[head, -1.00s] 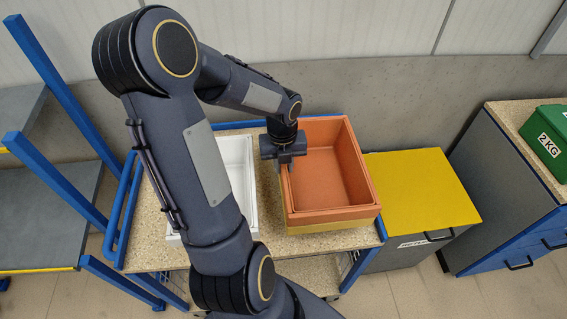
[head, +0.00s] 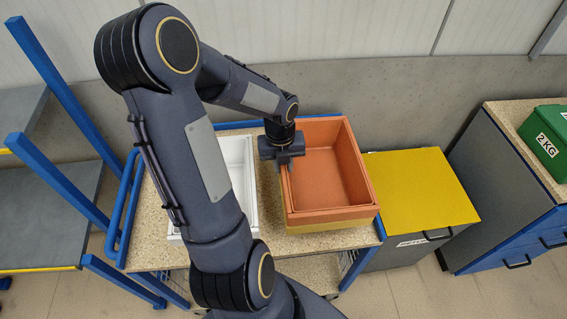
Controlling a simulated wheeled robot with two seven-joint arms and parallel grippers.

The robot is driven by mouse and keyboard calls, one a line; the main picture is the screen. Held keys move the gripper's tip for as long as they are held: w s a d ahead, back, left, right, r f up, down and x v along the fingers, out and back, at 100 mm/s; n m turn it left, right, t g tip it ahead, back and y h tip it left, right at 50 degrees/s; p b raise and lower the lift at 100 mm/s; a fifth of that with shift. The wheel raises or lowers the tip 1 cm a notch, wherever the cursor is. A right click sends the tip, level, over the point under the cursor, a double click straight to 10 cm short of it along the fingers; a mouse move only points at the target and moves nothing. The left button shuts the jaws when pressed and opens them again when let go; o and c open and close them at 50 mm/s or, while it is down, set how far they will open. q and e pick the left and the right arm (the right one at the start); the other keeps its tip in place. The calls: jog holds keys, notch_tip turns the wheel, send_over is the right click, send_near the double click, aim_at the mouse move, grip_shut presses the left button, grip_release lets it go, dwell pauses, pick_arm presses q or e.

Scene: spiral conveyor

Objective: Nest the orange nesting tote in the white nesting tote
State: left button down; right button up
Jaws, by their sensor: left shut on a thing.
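The orange nesting tote (head: 333,215) is an open, empty box on the right of the cart top. It sits in or on a yellow tote (head: 335,227), of which only a low strip shows. The white nesting tote (head: 243,165) lies on the cart to the left, partly hidden behind my left arm. My left gripper (head: 286,163) is shut on the left wall of the orange tote, near its back left part. Its fingertips are largely hidden by the gripper body. My right gripper is not in view.
The speckled cart top (head: 268,212) has a narrow free strip between the totes. A yellow-topped bin (head: 420,190) stands right of the cart. A grey cabinet with a green 2 KG box (head: 550,140) is at the far right. Blue posts and shelves (head: 50,200) stand left.

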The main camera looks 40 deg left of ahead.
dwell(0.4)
pick_arm(q)
jog(key=shift+p, duration=0.3)
dwell(0.3)
jog(key=shift+r, duration=0.1)
jog(key=shift+r, duration=1.05)
jog(key=shift+w+d+r, duration=0.1)
jog(key=shift+w+r, duration=0.05)
jog(key=shift+r, duration=0.85)
